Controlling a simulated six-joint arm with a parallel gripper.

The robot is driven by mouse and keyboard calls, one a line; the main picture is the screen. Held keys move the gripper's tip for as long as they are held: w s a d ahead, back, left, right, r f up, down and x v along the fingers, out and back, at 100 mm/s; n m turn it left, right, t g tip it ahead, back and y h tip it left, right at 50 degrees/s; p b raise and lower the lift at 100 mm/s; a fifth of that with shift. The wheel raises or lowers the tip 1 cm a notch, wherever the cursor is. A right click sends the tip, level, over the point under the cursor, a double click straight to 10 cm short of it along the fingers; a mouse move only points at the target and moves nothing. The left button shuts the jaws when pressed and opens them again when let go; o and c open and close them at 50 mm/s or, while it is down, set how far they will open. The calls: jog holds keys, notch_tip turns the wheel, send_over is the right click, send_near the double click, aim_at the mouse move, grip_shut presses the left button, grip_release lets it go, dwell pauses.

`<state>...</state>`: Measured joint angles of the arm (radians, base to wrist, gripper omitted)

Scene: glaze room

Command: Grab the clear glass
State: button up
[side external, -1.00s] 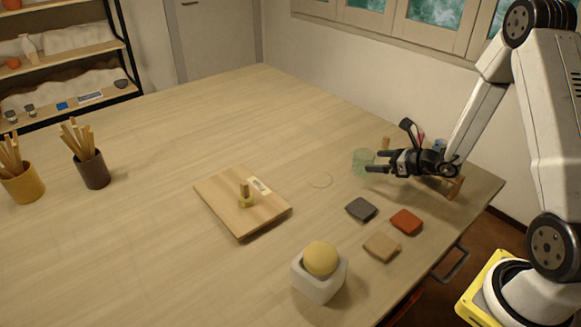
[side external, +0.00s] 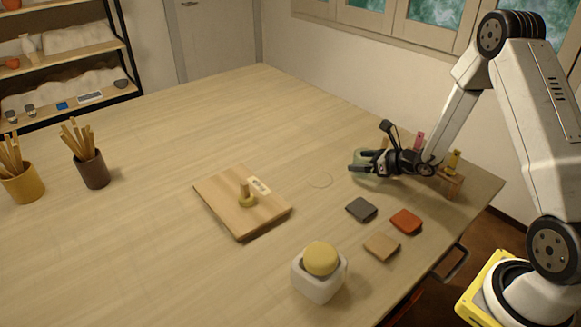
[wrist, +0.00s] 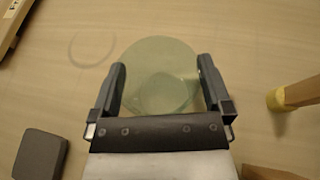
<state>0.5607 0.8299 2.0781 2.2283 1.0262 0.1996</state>
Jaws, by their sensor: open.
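The clear glass (wrist: 160,75) has a pale green tint and is seen from above in the wrist view, with its round rim and base showing. My gripper (wrist: 161,66) is open, with one finger on each side of the glass; a narrow gap seems to show at each finger, and I cannot tell whether either touches it. In the side view my gripper (side external: 353,160) is low at the glass (side external: 362,180), which the fingers partly hide.
Grey (side external: 361,209), red (side external: 406,222) and tan (side external: 382,246) squares lie in front of the gripper. A small wooden stand (side external: 452,184) with a yellow item (side external: 453,161) is close behind the wrist. A wooden board (side external: 225,202) lies left, with clear tabletop beyond.

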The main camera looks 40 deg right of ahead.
jog(key=c, duration=1.2)
jog(key=shift+r, duration=0.2)
jog(key=shift+r, duration=4.85)
